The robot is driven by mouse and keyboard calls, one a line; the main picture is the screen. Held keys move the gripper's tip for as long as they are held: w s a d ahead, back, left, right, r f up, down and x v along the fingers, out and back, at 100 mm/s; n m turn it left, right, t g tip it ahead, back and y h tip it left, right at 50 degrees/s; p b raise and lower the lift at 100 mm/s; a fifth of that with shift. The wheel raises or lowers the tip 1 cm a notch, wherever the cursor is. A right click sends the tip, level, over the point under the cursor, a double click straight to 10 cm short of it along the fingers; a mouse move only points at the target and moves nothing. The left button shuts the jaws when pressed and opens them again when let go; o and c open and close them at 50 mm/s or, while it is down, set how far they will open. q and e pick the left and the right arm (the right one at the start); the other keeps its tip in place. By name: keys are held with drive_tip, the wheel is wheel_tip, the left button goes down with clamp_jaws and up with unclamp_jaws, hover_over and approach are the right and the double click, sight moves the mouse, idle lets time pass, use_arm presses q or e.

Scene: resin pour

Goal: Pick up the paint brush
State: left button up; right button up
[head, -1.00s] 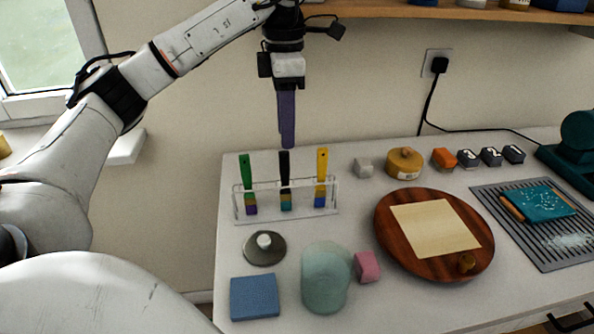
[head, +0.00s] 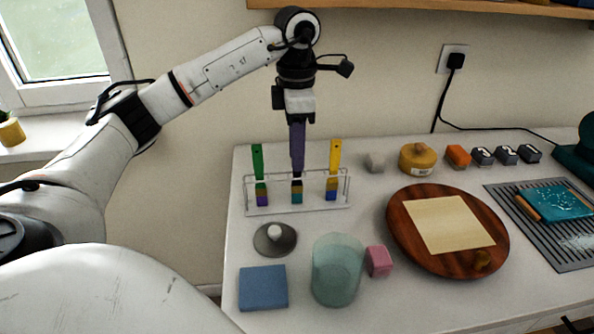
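Three paint brushes stand upright in a clear rack (head: 300,208) on the table in the head view. The green brush (head: 257,158) is at the left and the yellow brush (head: 335,155) at the right. The middle brush (head: 297,193) shows only its lower part; its black handle is hidden by my gripper. My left gripper (head: 298,172) points straight down over the middle brush, its purple fingers overlapping the handle. The fingers are seen edge-on, so I cannot tell whether they are open or touching the handle. My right gripper is out of view.
In front of the rack are a grey disc (head: 268,243) with a white knob, a blue block (head: 262,290), a translucent green cup (head: 337,272) and a pink block (head: 379,262). A round wooden board (head: 400,235) lies to the right. A shelf (head: 400,8) overhangs the table.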

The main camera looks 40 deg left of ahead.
use_arm(q)
clamp_jaws()
drive_tip(key=shift+r, duration=0.1)
